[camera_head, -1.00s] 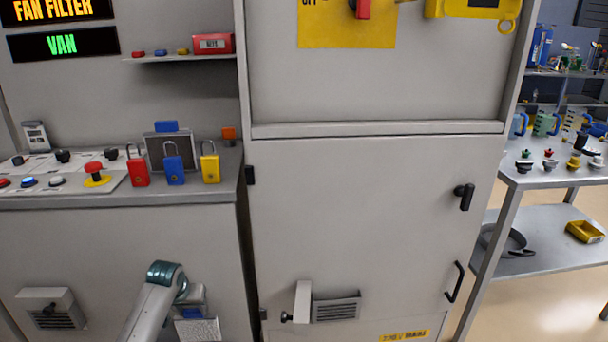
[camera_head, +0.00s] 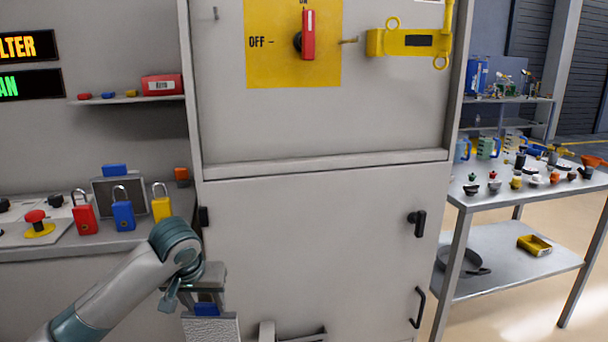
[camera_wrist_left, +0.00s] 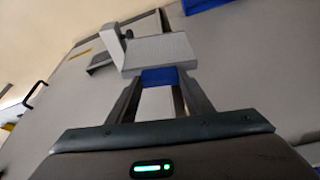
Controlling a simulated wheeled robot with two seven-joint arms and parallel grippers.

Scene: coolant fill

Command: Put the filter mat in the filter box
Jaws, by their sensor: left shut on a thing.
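The filter mat (camera_head: 211,328) is a pale, textured panel with a blue tab (camera_head: 207,309). My left gripper (camera_head: 206,302) is shut on the blue tab, and the mat hangs below it in the head view. The left wrist view also shows the mat (camera_wrist_left: 158,52) beyond the jaws (camera_wrist_left: 160,78). The filter box (camera_head: 300,337) is low on the cabinet door, to the right of the mat and mostly cut off by the frame edge. Its pale cover (camera_head: 267,332) stands open at its left. The wrist view shows the box (camera_wrist_left: 101,63) partly behind the mat. My right gripper is out of view.
The cabinet door (camera_head: 320,240) has a black latch (camera_head: 417,223) and a handle (camera_head: 418,307). Red, blue and yellow padlocks (camera_head: 123,213) stand on the console ledge at left. A metal shelf table (camera_head: 505,274) stands at right.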

